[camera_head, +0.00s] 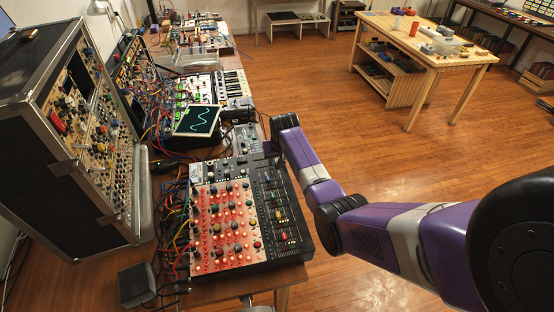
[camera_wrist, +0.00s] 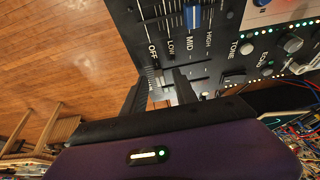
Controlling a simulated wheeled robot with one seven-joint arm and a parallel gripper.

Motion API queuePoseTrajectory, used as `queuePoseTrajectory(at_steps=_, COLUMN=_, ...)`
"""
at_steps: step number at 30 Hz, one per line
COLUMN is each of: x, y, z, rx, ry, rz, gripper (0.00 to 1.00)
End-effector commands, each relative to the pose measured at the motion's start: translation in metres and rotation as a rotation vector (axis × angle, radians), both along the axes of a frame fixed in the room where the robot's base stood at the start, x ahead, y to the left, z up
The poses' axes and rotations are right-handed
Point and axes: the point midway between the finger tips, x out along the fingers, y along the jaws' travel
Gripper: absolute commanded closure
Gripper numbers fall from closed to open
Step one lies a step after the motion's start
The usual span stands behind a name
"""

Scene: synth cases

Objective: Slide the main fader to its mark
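A dark panel (camera_wrist: 222,60) fills the upper right of the wrist view. It has fader slots and the labels OFF, LOW, MID and HIGH. A blue fader cap (camera_wrist: 193,17) stands in one slot, roughly in line with MID. A dark cap (camera_wrist: 153,74) seems to sit in a nearer slot, near OFF. Which one is the main fader I cannot tell. My gripper (camera_wrist: 160,88) is open. Its two black fingers are apart, close to the panel, one on each side of the dark cap; contact cannot be judged. In the head view my arm hides the fingertips.
A mixer (camera_head: 195,252) with red-lit knobs and several faders stands on the bench in front. A synth case (camera_head: 30,105) stands at the left, cables beside it. A small oscilloscope screen (camera_head: 197,120) is behind. TONE and ECHO knobs (camera_wrist: 290,43) flank the fader area. Open floor lies right.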

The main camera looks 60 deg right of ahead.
Motion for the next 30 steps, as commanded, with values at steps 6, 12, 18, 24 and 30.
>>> queuePoseTrajectory(at_steps=6, x=0.0004, y=-0.0003, z=-0.0015, rx=0.000, ry=0.000, rz=0.000, gripper=0.65)
queuePoseTrajectory(at_steps=12, x=0.0003, y=-0.0002, z=-0.0015, rx=0.000, ry=0.000, rz=0.000, gripper=0.89)
queuePoseTrajectory(at_steps=18, x=0.0002, y=-0.0001, z=-0.0014, rx=0.000, ry=0.000, rz=0.000, gripper=1.00)
queuePoseTrajectory(at_steps=24, x=0.0002, y=-0.0001, z=-0.0014, rx=0.000, ry=0.000, rz=0.000, gripper=1.00)
queuePoseTrajectory(at_steps=30, x=0.0001, y=0.0000, z=-0.0015, rx=0.001, ry=0.001, rz=0.000, gripper=1.00)
